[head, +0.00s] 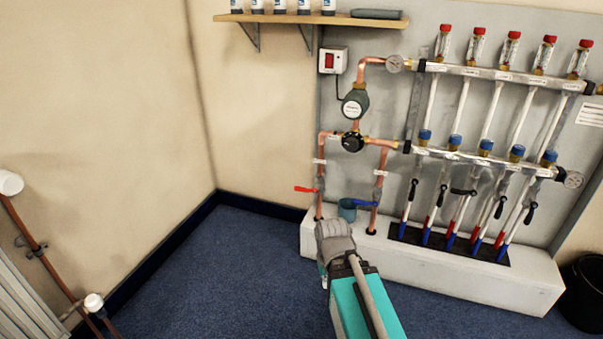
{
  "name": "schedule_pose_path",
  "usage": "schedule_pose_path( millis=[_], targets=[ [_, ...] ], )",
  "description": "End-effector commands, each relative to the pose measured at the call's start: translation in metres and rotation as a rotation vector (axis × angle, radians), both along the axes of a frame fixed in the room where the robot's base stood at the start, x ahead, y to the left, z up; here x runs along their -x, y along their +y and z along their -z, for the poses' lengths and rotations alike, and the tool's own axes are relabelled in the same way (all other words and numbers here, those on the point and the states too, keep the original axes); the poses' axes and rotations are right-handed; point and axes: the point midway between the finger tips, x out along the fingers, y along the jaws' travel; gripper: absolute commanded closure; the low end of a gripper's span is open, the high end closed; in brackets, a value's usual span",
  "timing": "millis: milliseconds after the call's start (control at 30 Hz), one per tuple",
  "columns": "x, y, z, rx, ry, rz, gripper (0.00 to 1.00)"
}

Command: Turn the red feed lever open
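The red feed lever (305,189) sits on the left vertical copper pipe (320,175), low on the wall panel. It lies about level, across the pipe, with its handle pointing left. My gripper (335,238) is in front of and below the lever, a little to its right in the picture, with a visible gap between them. I see it from behind, as a grey rounded shape at the end of my teal and grey arm.
A blue lever (366,203) sits on the right copper pipe, near a small teal cup (347,209). The manifold (500,75) with black-handled valves stands to the right. A white plinth (470,275) runs below. Blue carpet (225,270) is clear to the left.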

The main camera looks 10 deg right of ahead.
Motion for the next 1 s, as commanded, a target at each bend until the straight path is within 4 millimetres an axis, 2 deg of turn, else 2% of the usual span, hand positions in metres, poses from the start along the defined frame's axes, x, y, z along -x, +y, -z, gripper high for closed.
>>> schedule_pose_path(
  millis=[33, 100, 300, 500, 700, 1000],
  targets=[
    [0.0, 0.0, -0.02, 0.0, 0.0, 0.0, 1.0],
    [0.0, 0.0, -0.034, 0.0, 0.0, 0.0, 1.0],
    [0.0, 0.0, -0.071, 0.0, 0.0, 0.0, 1.0],
    [0.0, 0.0, -0.097, 0.0, 0.0, 0.0, 1.0],
    [0.0, 0.0, -0.107, 0.0, 0.0, 0.0, 1.0],
    [0.0, 0.0, -0.106, 0.0, 0.0, 0.0, 1.0]
  ],
)
